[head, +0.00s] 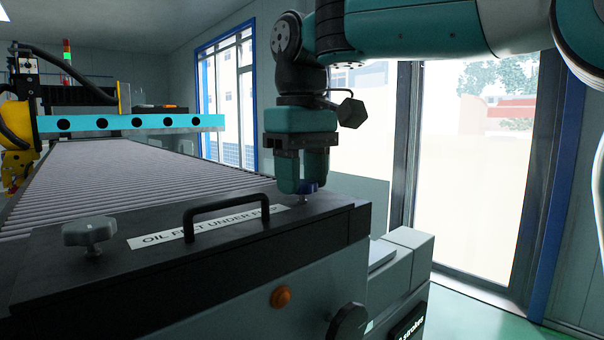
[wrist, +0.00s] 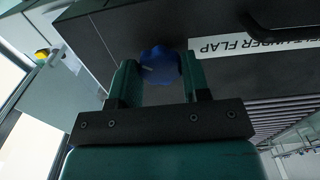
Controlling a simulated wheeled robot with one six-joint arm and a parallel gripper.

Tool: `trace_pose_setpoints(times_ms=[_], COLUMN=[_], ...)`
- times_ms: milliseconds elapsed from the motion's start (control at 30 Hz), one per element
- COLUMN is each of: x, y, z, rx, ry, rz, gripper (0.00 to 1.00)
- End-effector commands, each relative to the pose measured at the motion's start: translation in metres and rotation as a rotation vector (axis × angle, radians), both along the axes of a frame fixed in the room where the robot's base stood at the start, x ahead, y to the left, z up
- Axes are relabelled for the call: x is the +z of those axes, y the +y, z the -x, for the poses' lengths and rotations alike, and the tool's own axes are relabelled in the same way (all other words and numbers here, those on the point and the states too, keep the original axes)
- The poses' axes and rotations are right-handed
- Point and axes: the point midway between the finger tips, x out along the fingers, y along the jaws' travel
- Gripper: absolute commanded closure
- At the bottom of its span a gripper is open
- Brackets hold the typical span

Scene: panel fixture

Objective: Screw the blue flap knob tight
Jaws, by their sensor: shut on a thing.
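The blue flap knob (wrist: 159,66) is a lobed knob on the black flap (wrist: 205,20). In the wrist view it sits between the two green fingers of my gripper (wrist: 158,82). In the head view my gripper (head: 305,186) points straight down at the right end of the flap, shut on the knob. Only a small part of the blue knob (head: 308,187) shows there below the fingers. How far the knob is screwed in cannot be seen.
A grey knob (head: 89,232) stands at the flap's left end. A black handle (head: 228,212) rises between the knobs, beside a white label (head: 160,238). An orange button (head: 281,297) and a black knob (head: 348,322) are on the front. A slatted bed (head: 130,180) lies behind.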

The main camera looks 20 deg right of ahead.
Motion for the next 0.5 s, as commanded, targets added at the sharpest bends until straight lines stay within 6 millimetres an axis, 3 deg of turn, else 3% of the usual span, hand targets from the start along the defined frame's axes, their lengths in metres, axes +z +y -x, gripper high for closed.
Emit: trace_pose_setpoints(times_ms=[500], x=[0.0006], y=[0.0001], z=[-0.0003], rx=[-0.485], ry=[-0.004], rz=[-0.001], gripper=[0.8])
